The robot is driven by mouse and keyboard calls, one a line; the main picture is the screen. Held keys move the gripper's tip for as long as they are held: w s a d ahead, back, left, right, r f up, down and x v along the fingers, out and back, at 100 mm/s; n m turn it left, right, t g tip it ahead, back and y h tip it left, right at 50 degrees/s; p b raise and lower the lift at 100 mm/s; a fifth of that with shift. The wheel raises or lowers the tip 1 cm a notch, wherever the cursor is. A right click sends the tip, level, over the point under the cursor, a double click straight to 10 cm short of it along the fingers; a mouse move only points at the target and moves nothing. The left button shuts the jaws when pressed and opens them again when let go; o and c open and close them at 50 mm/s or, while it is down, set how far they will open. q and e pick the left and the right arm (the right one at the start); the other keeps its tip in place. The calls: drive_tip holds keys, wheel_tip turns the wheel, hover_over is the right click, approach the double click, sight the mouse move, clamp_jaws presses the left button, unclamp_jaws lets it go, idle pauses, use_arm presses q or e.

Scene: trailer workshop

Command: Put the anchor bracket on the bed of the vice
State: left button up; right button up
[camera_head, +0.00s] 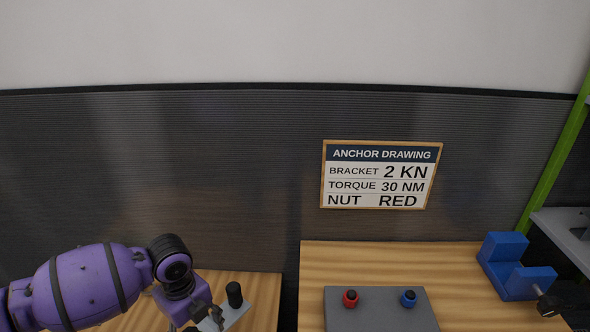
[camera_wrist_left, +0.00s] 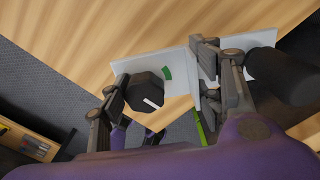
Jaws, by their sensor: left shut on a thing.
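My left gripper (camera_head: 207,317) is low on the left in the head view, above the left wooden bench. It is shut on a light grey angled piece with a green mark, which I take as the anchor bracket (camera_wrist_left: 178,70). In the wrist view the bracket lies between the two fingers (camera_wrist_left: 163,80), with a dark faceted knob on its face. In the head view a pale plate and a black post (camera_head: 235,294) show beside the gripper. The blue vice (camera_head: 503,248) stands on the right bench, well apart from the gripper. My right gripper is out of view.
A grey plate (camera_head: 380,318) with a red knob (camera_head: 350,298) and a blue knob (camera_head: 408,298) lies on the right bench (camera_head: 400,262). A dark gap separates the benches. A sign (camera_head: 380,175) reads bracket 2 kN. A grey shelf (camera_head: 565,225) stands at right.

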use_arm(q)
drive_tip(key=r+n, duration=0.1)
drive_tip(key=n, duration=0.2)
drive_tip(key=s+d+r+n, duration=0.1)
drive_tip(key=r+n, duration=0.1)
drive_tip(key=n, duration=0.1)
drive_tip(key=s+d+r+n, duration=0.1)
drive_tip(key=n, duration=0.2)
drive_tip(key=shift+r+n, duration=0.15)
drive_tip(key=shift+n, duration=0.15)
use_arm(e)
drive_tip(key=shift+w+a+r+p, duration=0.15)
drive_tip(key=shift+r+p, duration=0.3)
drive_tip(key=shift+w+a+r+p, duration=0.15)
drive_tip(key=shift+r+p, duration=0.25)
drive_tip(key=shift+p, duration=0.05)
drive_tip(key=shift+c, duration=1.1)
use_arm(q)
drive_tip(key=s+d+r+n, duration=0.2)
drive_tip(key=r+n, duration=0.5)
drive_tip(key=n, duration=0.1)
drive_tip(key=s+d+r+n, duration=0.2)
drive_tip(key=r+n, duration=0.5)
drive_tip(key=r, duration=0.1)
drive_tip(key=shift+s+n, duration=0.3)
drive_tip(key=shift+n, duration=0.1)
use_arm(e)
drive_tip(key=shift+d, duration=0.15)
